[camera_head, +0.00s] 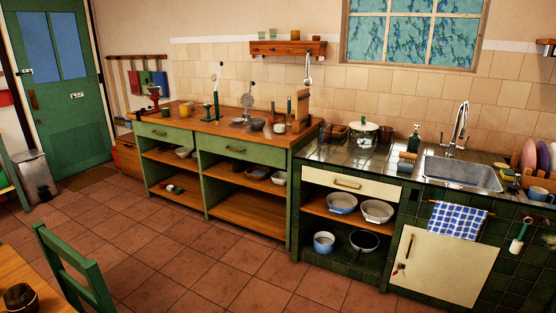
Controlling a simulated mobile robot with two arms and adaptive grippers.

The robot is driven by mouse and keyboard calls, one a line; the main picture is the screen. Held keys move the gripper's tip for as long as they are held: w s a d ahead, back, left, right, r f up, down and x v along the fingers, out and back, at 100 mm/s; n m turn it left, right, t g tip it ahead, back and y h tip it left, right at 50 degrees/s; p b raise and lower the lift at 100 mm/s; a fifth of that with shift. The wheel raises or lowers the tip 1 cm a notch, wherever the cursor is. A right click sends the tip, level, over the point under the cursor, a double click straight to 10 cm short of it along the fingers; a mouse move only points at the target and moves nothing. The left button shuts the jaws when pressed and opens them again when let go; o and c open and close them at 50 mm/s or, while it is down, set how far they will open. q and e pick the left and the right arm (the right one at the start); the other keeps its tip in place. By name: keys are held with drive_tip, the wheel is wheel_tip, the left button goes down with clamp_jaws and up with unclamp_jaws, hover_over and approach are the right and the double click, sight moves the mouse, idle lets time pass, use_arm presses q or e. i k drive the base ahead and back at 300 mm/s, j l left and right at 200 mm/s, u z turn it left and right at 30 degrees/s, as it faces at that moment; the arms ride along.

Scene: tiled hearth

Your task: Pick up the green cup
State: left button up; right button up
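A small dark green cup (166,112) appears to stand on the wooden worktop (225,129) of the green sideboard, towards its left end. It is small and partly lost among its neighbours, so its shape is hard to tell. A yellow cup (186,108) stands just right of it. Small greenish glasses (273,34) stand high on the wooden wall shelf (288,48). Neither of my grippers is in view.
The tiled floor (215,255) before the sideboard is clear. A green chair (75,262) and wooden table are at the lower left. A tiled counter with a sink (462,174) adjoins on the right. A green stand (215,100) and bowls share the worktop.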

sight(165, 112)
drive_tip(key=i+l+z, duration=0.1)
drive_tip(key=i+z, duration=0.35)
drive_tip(key=i, duration=0.6)
drive_tip(key=i+j+u, duration=0.2)
drive_tip(key=i+u, duration=0.65)
drive_tip(key=i, duration=0.15)
drive_tip(key=i+u, duration=0.45)
drive_tip(key=i+l+u, duration=0.4)
drive_tip(key=i+j, duration=0.05)
drive_tip(key=i, duration=0.05)
